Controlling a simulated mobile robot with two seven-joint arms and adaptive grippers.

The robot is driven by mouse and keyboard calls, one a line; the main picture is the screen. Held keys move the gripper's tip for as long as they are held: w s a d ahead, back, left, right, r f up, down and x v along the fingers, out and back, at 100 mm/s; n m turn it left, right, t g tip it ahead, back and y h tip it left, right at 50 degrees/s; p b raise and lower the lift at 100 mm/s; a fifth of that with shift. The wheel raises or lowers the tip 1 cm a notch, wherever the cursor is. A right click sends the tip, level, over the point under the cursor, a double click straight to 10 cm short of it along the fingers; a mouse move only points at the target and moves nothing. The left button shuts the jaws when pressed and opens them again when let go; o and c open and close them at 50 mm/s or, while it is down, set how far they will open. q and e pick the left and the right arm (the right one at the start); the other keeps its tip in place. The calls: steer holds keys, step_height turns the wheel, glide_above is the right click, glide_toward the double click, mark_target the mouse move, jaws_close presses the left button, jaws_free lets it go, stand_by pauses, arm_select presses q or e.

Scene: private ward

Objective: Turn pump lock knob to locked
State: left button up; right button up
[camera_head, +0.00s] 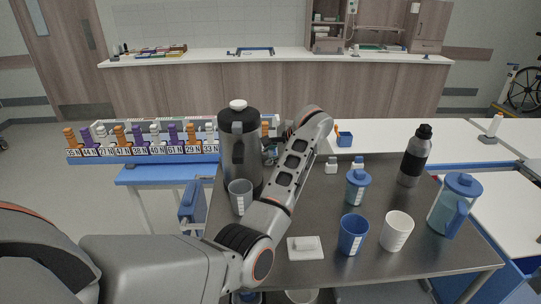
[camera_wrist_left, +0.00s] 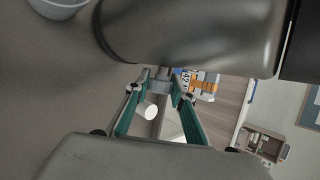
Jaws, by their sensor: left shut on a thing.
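A tall dark grey pump flask (camera_head: 240,150) with a white top stands upright at the back left of the dark table. It fills the top of the left wrist view (camera_wrist_left: 190,35) as a large grey cylinder. My left gripper (camera_head: 271,152) is just right of the flask, mostly hidden behind my own arm. In the left wrist view its teal fingers (camera_wrist_left: 158,80) are closed on a small grey part beside the flask, apparently the pump lock knob. The knob's position mark is hidden, so I cannot tell how far it is turned. My right gripper is not in view.
A grey cup (camera_head: 240,197) stands in front of the flask. A blue cup (camera_head: 352,235), white cup (camera_head: 397,231), blue-lidded cup (camera_head: 357,188), black bottle (camera_head: 414,156) and blue pitcher (camera_head: 455,206) stand to the right. A white plate (camera_head: 306,248) lies near the front. A numbered rack (camera_head: 140,152) is behind left.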

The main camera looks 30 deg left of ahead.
arm_select(q)
steer(key=o, duration=1.1)
